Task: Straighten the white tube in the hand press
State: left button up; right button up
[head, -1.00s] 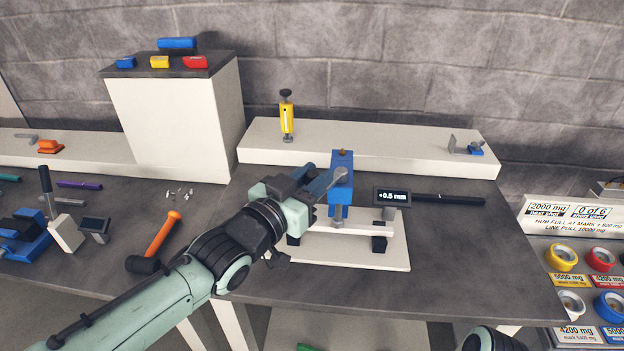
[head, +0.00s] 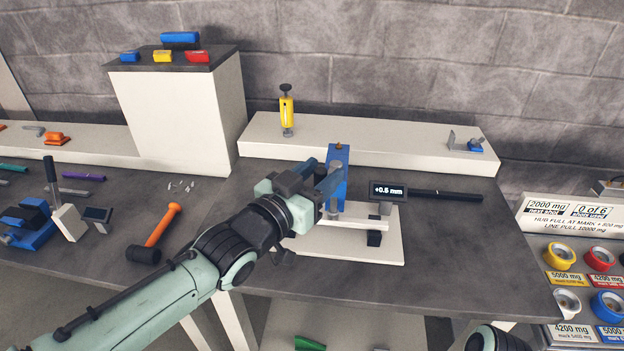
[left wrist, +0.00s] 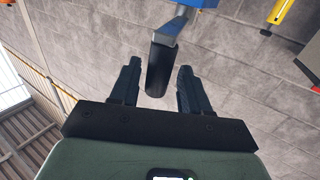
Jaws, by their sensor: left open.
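The hand press has a blue column (head: 338,160) on a white base plate (head: 390,248). The white tube (head: 352,222) lies level across the press's dark supports, its left part hidden by my arm. A small display (head: 388,190) beside the press reads about +0.5 mm. My left gripper (head: 324,180) is open in front of the column. In the left wrist view, the press lever's black grip (left wrist: 160,70) stands between the spread fingers (left wrist: 156,85), with a visible gap on each side. My right gripper is out of view.
An orange-handled mallet (head: 158,238) lies left of my arm. A yellow tool (head: 287,110) stands on the white ledge (head: 390,147) behind the press. A black bar (head: 445,195) extends right from the display.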

pick_arm(q)
jog(key=p+v, duration=0.2)
jog(key=v, duration=1.1)
jog(key=shift+s+a, duration=0.1)
jog(key=shift+s, duration=0.05)
